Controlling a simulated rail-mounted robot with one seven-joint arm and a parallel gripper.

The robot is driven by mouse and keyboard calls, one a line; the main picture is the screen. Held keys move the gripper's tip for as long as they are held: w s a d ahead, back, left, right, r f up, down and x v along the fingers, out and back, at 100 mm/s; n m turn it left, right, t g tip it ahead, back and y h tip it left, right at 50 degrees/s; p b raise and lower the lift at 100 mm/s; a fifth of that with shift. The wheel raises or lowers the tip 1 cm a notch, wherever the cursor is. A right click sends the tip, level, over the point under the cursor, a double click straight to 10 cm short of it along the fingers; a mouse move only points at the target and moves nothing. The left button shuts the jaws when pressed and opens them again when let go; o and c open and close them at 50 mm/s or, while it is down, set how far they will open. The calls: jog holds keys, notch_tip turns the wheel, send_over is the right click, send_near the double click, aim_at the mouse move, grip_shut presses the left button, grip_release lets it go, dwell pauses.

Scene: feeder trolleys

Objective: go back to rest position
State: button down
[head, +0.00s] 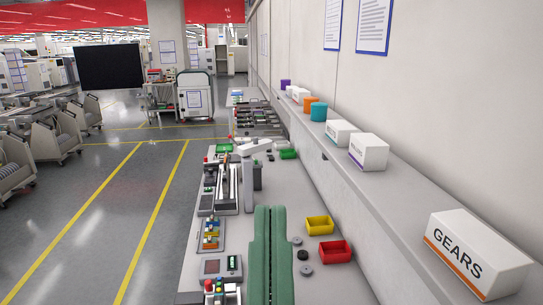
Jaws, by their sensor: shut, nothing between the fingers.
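A green form of two long parallel bars (270,255) rises from the bottom edge in front of the workbench. It hides part of the bench top, and I cannot tell for sure which part it is. The workbench (322,285) runs away from me along the wall on the right.
A yellow bin (319,226) and a red bin (335,251) stand on the bench, with small round parts beside them. Devices line its left side. A wall shelf (400,205) carries a GEARS box (472,254) and other containers. The marked floor lane (125,225) left is clear.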

notch_tip(320, 180, up, 28)
jog(key=p, duration=2.5)
jog(key=shift+r+p, duration=0.2)
jog(key=shift+p, duration=0.15)
jog(key=shift+a+f, duration=0.1)
jog(key=shift+a, duration=0.1)
